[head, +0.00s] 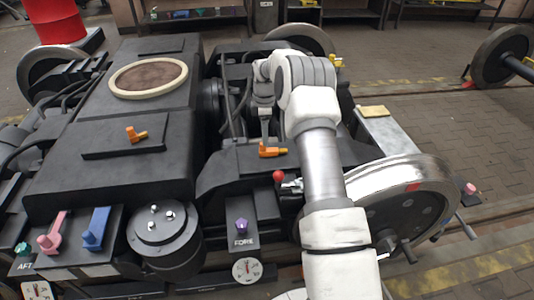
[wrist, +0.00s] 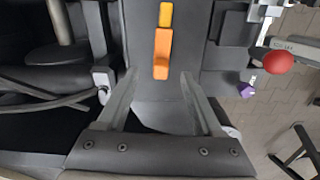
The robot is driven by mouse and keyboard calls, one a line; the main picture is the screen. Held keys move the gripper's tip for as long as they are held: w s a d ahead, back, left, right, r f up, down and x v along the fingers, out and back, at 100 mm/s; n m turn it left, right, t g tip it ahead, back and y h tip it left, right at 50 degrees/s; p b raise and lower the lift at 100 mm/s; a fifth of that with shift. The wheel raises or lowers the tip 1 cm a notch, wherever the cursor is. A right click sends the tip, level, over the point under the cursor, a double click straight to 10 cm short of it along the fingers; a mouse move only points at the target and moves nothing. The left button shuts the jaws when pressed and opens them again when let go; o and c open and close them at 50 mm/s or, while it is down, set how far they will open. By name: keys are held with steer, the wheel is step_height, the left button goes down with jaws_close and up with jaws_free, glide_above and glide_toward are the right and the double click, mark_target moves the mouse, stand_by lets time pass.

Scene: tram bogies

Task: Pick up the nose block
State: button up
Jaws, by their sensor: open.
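An orange block with a narrower yellow nose (head: 271,150) lies on a dark ledge of the bogie near the middle of the head view. In the wrist view this block (wrist: 162,52) lies just beyond my fingertips, in line with the gap between them. My gripper (wrist: 159,78) is open and empty, its two grey fingers apart over the dark surface. In the head view my wrist hangs just behind the block. A second orange piece (head: 136,135) with an upright part sits on a flat plate further left. I cannot tell from shape alone which one is called the nose block.
A red ball-topped lever (head: 279,176) stands close to the right of the block. A purple knob (head: 241,225) sits on the FORE post in front. A large steel wheel (head: 420,180) is at right. Blue (head: 97,228) and pink (head: 52,232) handles stand front left.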

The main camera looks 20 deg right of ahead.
mark_target(269, 149)
steer(key=f+b, duration=0.1)
steer(key=f, duration=0.1)
steer(key=f+b, duration=0.1)
steer(key=f, duration=0.2)
steer(key=shift+s+d+f, duration=0.1)
steer(key=shift+d+f, duration=0.05)
steer(key=shift+d, duration=0.05)
jaws_close()
